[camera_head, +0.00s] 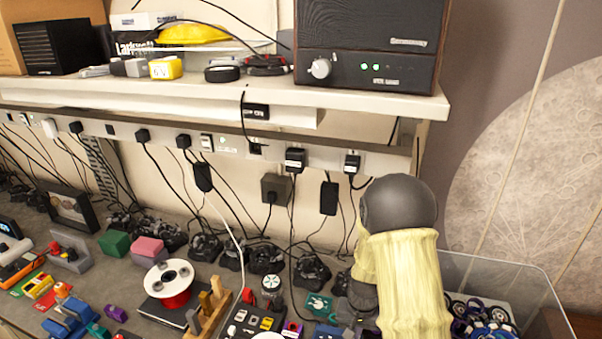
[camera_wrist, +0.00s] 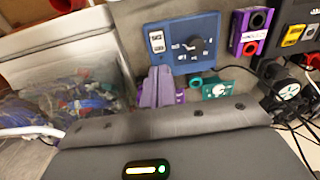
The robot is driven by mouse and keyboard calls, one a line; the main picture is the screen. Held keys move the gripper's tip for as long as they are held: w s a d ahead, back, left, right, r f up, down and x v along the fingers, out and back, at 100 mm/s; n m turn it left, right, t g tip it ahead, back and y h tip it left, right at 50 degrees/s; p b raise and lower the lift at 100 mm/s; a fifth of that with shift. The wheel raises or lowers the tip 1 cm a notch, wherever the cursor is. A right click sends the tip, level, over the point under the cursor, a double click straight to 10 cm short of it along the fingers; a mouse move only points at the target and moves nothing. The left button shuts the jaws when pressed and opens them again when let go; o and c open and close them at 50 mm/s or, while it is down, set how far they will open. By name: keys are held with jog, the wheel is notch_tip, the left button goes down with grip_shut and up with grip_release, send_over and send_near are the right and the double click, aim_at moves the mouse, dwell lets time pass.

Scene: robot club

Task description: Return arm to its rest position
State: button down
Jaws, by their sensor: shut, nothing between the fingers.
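My arm (camera_head: 405,270), with a pale yellow cover and a dark grey rounded joint, rises at the right of the head view, in front of the workbench. My gripper (camera_wrist: 156,78) shows in the wrist view as two lavender fingers, shut together with nothing between them. Its grey body with a small lit panel fills the bottom of that view.
A clear bin (camera_head: 490,262) with small wheels stands right of my arm. The bench holds a red-and-white spool (camera_head: 170,284), a green block (camera_head: 114,243), a pink block (camera_head: 147,247) and many cables. A shelf (camera_head: 200,92) with a dark speaker box (camera_head: 370,45) runs above.

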jog(key=s+r+n+t+b, duration=0.2)
jog(key=s+r+b, duration=0.4)
jog(key=s+r, duration=0.4)
jog(key=s+n, duration=0.1)
jog(key=s, duration=0.2)
jog(key=shift+s+d+r+b, duration=0.15)
jog(key=shift+s+b, duration=0.15)
jog(key=shift+w+d, duration=0.15)
jog(key=shift+w, duration=0.05)
